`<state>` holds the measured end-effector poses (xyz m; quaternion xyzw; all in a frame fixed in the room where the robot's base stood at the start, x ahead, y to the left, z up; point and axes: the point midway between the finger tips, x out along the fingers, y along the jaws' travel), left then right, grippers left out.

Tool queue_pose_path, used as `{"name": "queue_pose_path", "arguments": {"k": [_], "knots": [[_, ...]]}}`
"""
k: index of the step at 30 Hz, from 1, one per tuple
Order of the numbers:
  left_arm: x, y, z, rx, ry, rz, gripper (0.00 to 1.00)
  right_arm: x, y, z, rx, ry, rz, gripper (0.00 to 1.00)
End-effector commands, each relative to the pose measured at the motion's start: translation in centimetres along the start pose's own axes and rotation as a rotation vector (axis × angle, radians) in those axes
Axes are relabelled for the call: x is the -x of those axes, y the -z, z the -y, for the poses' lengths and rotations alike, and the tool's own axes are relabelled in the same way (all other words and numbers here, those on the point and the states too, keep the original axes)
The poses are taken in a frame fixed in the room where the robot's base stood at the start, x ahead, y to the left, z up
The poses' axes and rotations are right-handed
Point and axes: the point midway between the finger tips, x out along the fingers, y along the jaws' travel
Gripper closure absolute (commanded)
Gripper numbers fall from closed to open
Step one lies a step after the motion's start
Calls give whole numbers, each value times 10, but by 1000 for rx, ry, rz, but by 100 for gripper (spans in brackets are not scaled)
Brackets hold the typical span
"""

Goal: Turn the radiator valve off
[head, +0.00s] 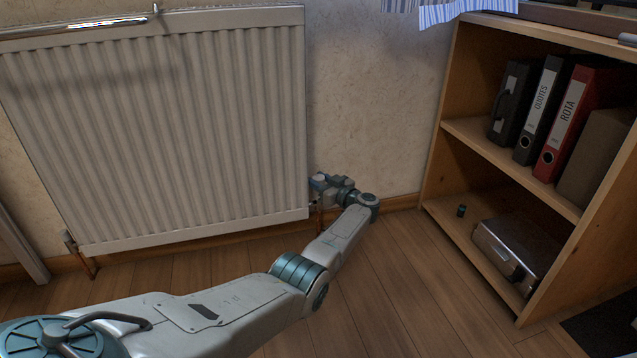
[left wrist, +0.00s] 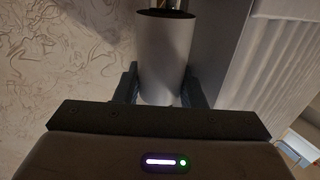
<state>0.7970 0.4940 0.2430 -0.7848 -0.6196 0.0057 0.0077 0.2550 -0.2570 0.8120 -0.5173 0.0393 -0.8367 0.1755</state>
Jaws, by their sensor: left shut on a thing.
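The white ribbed radiator (head: 170,130) hangs on the wall at the left of the head view. The radiator valve is at its lower right corner, mostly hidden by my left gripper (head: 320,184) in the head view. In the left wrist view, the valve's pale cylindrical knob (left wrist: 163,55) stands between the two dark fingers of my left gripper (left wrist: 160,88). The gripper is shut on it, with a finger on each side. Any marks on the knob are not readable. My right gripper is not in view.
A wooden shelf unit (head: 480,147) with binders and a metal case (head: 514,250) stands at the right. Bare wall lies between it and the radiator. A pipe at the radiator's lower left (head: 82,260) goes down to the floor. The wooden floor (head: 400,290) is clear.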

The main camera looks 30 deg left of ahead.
Motion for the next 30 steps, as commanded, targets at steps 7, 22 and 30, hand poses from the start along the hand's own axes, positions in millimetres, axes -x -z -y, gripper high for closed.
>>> {"name": "queue_pose_path", "arguments": {"k": [7, 22, 30], "knots": [[0, -1, 1, -3, 0, 1, 55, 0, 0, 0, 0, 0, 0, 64], [-1, 0, 2, -2, -119, 0, 55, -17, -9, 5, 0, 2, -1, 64], [11, 6, 3, -2, -281, -3, 55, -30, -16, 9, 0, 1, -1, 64]]}}
